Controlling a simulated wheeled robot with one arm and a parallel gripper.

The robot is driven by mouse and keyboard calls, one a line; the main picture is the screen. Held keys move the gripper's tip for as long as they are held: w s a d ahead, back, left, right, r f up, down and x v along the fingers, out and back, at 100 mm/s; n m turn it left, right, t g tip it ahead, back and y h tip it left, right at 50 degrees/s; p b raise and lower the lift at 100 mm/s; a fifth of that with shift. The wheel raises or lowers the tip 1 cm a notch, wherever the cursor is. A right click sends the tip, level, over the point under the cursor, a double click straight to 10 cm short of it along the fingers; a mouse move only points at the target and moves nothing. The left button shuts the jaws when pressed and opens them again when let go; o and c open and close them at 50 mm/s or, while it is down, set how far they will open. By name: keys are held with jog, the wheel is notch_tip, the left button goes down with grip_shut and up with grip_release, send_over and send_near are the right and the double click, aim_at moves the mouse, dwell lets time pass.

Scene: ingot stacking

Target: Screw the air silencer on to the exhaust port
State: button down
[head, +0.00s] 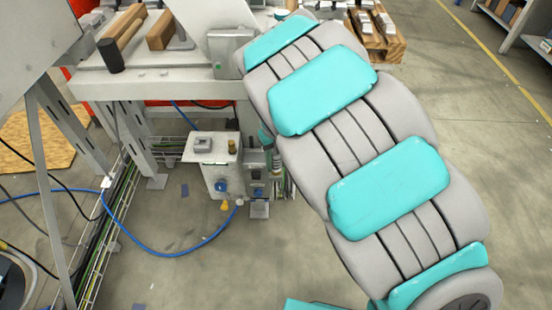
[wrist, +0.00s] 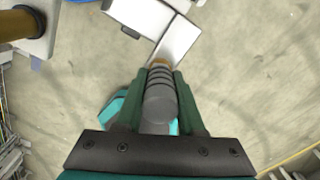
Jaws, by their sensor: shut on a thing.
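In the wrist view, my gripper (wrist: 162,80) is shut on the air silencer (wrist: 159,96), a grey ribbed cylinder with dark rings and a brass-coloured far end. The silencer's far end lies close to a pale block (wrist: 180,38) in this picture; I cannot tell whether they touch. In the head view, a pale valve box (head: 215,178) with a brass-coloured fitting (head: 232,146) on top and blue knobs stands below the bench. I cannot make out the exhaust port for certain. My arm hides the gripper and silencer in the head view.
A blue hose (head: 150,252) runs from the box across the floor. A wire cable tray (head: 105,225) lies at left. A wooden pallet (head: 385,46) stands at the back.

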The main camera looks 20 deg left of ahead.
jog(key=shift+d+r+m+p, duration=0.1)
jog(key=shift+r+m+p, duration=0.25)
jog(key=shift+p, duration=0.25)
jog(key=shift+s+f+m, duration=0.1)
jog(key=shift+f+m, duration=0.1)
jog(key=shift+m, duration=0.55)
